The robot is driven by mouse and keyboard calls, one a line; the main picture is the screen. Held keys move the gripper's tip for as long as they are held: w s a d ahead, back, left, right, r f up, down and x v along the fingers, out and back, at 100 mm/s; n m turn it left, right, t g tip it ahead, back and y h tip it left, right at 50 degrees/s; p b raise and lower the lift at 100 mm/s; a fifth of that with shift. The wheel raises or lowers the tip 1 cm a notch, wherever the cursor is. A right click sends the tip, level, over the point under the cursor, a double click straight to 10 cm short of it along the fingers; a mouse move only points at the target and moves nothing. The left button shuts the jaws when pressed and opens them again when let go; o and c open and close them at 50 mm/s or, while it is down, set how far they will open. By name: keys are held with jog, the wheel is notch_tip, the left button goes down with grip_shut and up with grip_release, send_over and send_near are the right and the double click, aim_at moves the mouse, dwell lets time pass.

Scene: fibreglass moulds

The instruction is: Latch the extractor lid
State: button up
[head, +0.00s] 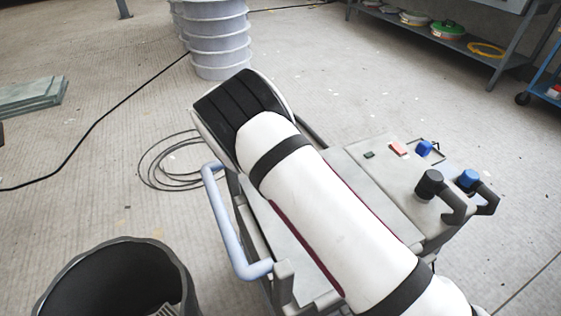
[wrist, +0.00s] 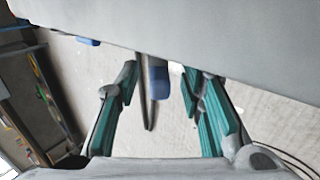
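The extractor (head: 385,195) is a grey-topped unit with a pale blue tube handle (head: 225,220) on its left side. A dark bar with a blue grip (wrist: 158,82) appears between the fingers; contact is not clear. Whether the lid is closed cannot be told.
A broad grey surface (wrist: 190,25) fills the top of the wrist view. A black bin (head: 120,280) stands at lower left, ribbed grey buckets (head: 217,40) at the back. Cable (head: 160,165) lies on the floor. A shelf (head: 430,35) stands at upper right.

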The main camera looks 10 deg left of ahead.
jog(key=shift+s+a+r, duration=0.1)
jog(key=shift+a+r, duration=0.25)
jog(key=shift+r, duration=0.15)
jog(key=v, duration=1)
jog(key=shift+s+a+r, duration=0.15)
jog(key=shift+s+r, duration=0.1)
jog(key=shift+r, duration=0.05)
